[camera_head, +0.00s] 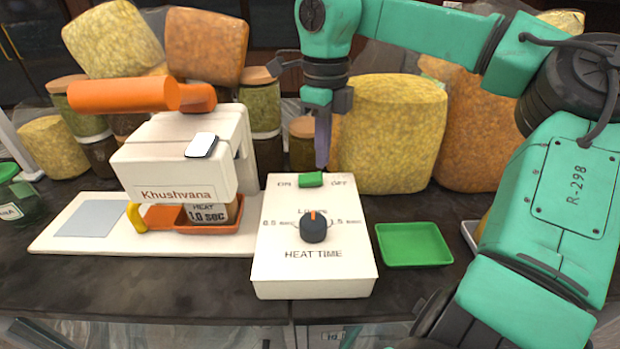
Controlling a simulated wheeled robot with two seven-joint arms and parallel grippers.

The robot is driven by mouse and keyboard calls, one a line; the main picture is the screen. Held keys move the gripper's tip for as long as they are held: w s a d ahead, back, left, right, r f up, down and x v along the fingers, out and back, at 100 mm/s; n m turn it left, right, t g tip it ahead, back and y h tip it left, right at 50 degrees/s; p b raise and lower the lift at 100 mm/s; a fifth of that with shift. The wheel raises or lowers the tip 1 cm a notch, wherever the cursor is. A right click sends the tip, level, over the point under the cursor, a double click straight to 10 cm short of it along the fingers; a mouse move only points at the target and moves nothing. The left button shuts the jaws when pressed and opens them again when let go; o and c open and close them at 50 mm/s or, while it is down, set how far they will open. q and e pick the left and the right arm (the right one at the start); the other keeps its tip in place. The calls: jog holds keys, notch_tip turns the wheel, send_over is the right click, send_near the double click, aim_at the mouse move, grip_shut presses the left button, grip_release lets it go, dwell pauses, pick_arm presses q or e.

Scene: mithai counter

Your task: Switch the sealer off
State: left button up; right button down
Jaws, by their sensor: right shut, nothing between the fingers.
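The sealer (180,160) is a white press with an orange handle, marked Khushvana, on the left of the counter. Its control box (315,275) stands to its right, with a black HEAT TIME knob (313,228) whose orange mark points up. A green rocker switch (311,180) sits at the box's far edge between the words ON and OFF. I cannot tell which way the rocker is tilted. My right gripper (322,160) points down, shut and empty, just above and slightly right of the switch, on the OFF side. Whether it touches is unclear. My left gripper is out of view.
An orange tray (207,226) holding a small pack sits under the press. An empty green tray (413,244) lies right of the box. Filled bags (392,130) and jars (262,105) stand close behind. Dark counter (150,290) is clear in front.

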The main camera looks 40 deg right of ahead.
aim_at(321, 175)
jog(key=shift+f+b, duration=0.95)
jog(key=shift+f, duration=0.45)
dwell(1.0)
jog(key=shift+s, duration=0.1)
notch_tip(321, 175, up, 3)
jog(key=p, duration=0.3)
jog(key=shift+r, duration=0.1)
jog(key=shift+r+p, duration=0.45)
jog(key=shift+r, duration=1.5)
